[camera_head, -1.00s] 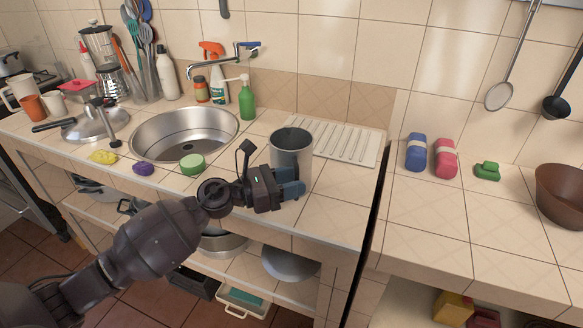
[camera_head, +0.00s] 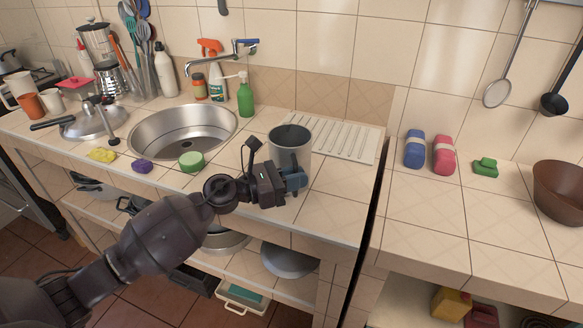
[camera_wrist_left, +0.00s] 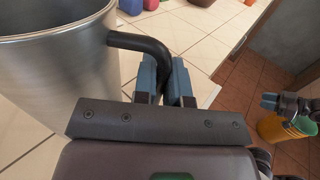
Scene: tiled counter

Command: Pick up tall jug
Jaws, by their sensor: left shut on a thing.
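The tall jug (camera_head: 290,146) is a grey metal cylinder with an open top. It is upright at the counter's front, between the sink and the ribbed drainboard. In the left wrist view its metal wall (camera_wrist_left: 55,85) fills the left side, and its black curved handle (camera_wrist_left: 140,42) reaches between my fingers. My left gripper (camera_head: 294,181) is in front of the jug, shut on the handle; its blue-grey fingers (camera_wrist_left: 168,80) flank the handle. The jug's lower part is partly hidden by the gripper. What looks like part of my right gripper (camera_wrist_left: 290,103) shows at the wrist view's right edge.
The sink (camera_head: 183,133) is left of the jug, with a green round sponge (camera_head: 191,162) at its front. A green soap bottle (camera_head: 245,97) stands behind. The drainboard (camera_head: 345,140) is empty. A gap separates the right counter (camera_head: 430,215).

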